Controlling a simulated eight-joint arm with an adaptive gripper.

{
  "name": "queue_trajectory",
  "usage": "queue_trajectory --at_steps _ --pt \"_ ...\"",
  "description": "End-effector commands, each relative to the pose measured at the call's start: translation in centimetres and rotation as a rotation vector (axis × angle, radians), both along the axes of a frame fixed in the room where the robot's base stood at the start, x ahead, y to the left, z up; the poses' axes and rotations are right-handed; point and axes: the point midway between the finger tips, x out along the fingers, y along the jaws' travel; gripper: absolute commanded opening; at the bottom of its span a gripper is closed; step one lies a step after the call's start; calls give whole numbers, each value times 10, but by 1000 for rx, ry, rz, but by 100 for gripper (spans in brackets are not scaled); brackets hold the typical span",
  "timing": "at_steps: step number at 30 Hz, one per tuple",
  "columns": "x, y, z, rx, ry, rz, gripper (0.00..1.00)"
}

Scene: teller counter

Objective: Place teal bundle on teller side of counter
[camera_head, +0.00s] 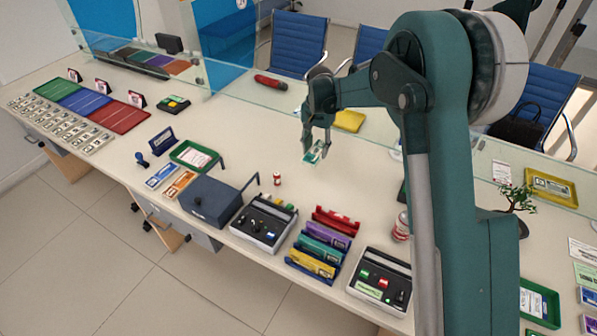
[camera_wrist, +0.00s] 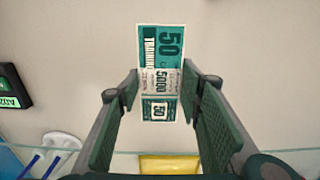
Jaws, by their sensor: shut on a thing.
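The teal bundle (camera_head: 315,154), a banded stack of notes printed 50, hangs between the fingertips of my gripper (camera_head: 316,138). The wrist view also shows the bundle (camera_wrist: 160,50) sticking out past the two fingers, its white band between them. My gripper is shut on it and points down over the bare counter (camera_head: 255,130), on the near side of the low glass partition. I cannot tell whether the bundle touches the counter top.
A glass partition (camera_head: 265,88) runs behind my gripper, with a yellow tray (camera_head: 349,121) near it. Nearer are a green tray (camera_head: 190,157), a dark blue box (camera_head: 212,200), a small red-white item (camera_head: 277,179) and a rack of coloured bundles (camera_head: 322,243). The counter around the bundle is clear.

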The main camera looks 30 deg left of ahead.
Motion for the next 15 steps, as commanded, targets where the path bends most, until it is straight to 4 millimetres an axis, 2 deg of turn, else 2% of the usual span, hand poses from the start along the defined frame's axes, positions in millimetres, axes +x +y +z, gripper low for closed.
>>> queue_trajectory --at_steps 9,15 --pt "0 0 -43 0 0 0 23" --pt "0 0 -51 0 0 0 23"
